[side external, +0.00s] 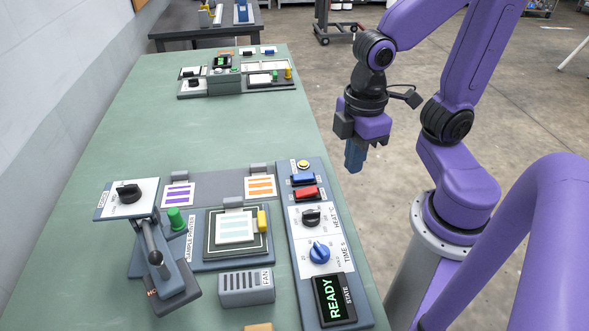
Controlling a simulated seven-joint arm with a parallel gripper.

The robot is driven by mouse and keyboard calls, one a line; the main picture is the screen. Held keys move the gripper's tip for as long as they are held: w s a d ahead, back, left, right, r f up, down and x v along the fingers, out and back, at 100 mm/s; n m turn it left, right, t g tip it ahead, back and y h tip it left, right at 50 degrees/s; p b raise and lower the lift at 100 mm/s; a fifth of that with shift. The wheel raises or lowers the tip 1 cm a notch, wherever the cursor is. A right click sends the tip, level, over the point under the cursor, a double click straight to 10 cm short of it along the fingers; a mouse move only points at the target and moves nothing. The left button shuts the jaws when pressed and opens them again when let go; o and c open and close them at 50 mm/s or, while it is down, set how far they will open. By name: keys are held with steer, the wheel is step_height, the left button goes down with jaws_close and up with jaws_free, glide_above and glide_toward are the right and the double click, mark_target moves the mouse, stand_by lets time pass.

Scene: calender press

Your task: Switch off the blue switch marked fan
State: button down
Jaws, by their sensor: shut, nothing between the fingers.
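A blue rocker switch (303,178) sits near the far end of the control panel (283,210), between a yellow round button and a red rocker switch (305,193). Its marking is too small to read, and I cannot tell which way it is tipped. A grey slotted box (246,288) carries a label reading FAN. My gripper (355,168) points down with its blue fingers shut and empty. In the picture it is right of the blue switch, past the table's right edge, apart from the panel.
The panel also has a black HEAT knob (311,217), a blue TIME knob (319,252) and a display reading READY (334,299). A lever press (157,250) and a sample printer plate (237,229) stand to the left.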

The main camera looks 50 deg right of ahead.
steer(key=w+m, duration=0.2)
steer(key=w, duration=0.7)
steer(key=m, duration=0.1)
glide_above(295, 177)
steer(key=shift+f, duration=0.35)
steer(key=shift+f, duration=0.1)
step_height(295, 177, down, 14)
steer(key=shift+r, duration=0.1)
stand_by(0.4)
